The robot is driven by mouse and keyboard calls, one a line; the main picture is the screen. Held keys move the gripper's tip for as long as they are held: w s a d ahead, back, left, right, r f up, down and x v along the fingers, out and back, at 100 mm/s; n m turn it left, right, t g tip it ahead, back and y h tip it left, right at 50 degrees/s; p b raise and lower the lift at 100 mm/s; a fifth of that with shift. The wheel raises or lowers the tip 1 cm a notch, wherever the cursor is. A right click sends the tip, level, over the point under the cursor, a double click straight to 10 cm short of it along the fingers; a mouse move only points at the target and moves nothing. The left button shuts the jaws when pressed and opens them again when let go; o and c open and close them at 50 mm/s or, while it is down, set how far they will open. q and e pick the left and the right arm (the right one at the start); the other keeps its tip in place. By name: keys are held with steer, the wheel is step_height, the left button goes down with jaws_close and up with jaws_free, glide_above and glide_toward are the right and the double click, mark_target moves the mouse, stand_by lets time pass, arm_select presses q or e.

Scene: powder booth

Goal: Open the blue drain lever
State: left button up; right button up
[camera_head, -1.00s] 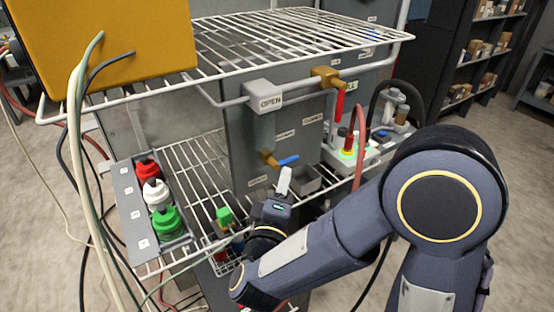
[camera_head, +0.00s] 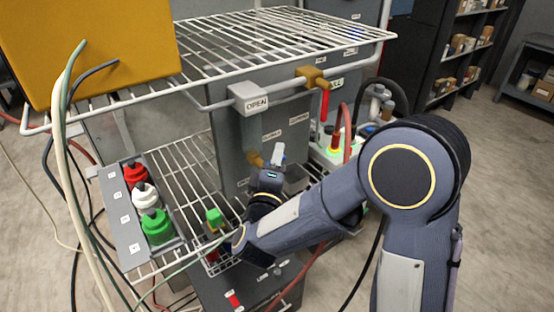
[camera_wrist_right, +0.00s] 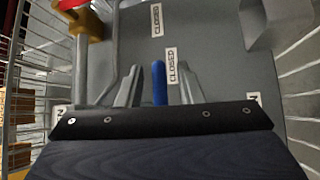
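The blue drain lever (camera_wrist_right: 159,82) shows in the right wrist view, pointing along the gap between my right gripper's fingers. My right gripper (camera_wrist_right: 158,88) is open, with one grey finger on each side of the lever and visible gaps between. In the head view my right gripper (camera_head: 279,153) reaches the brass drain valve (camera_head: 256,160) low on the grey panel and hides the blue lever. CLOSED labels (camera_wrist_right: 171,66) are on the panel beyond the lever. My left gripper is not in view.
A pipe with an OPEN sign (camera_head: 250,97) and an upper brass valve (camera_head: 312,77) with a red lever (camera_head: 325,103) runs above my gripper. A wire shelf (camera_head: 240,40) overhangs it. A rack with red, white and green bottles (camera_head: 157,226) stands left; hoses hang in front.

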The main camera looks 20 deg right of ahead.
jaws_close()
steer(key=shift+m+g+p, duration=0.4)
steer(key=shift+p, duration=0.55)
steer(key=shift+s+a+f+m+g+y+p, duration=0.2)
steer(key=shift+a+f+m+g+y+p, duration=0.4)
steer(key=shift+m+g+y+p, duration=1.3)
steer(key=shift+s+a+f+m+g+y+p, duration=0.25)
steer(key=shift+a+f+m+g+y+p, duration=0.65)
steer(key=shift+p, duration=1.75)
steer(key=shift+s+a+f+m+g+y+p, duration=0.2)
steer(key=shift+f+m+g+y+p, duration=0.15)
steer(key=shift+m+g+y+p, duration=1.4)
steer(key=shift+t+y+p, duration=0.5)
steer(key=shift+t+y, duration=0.05)
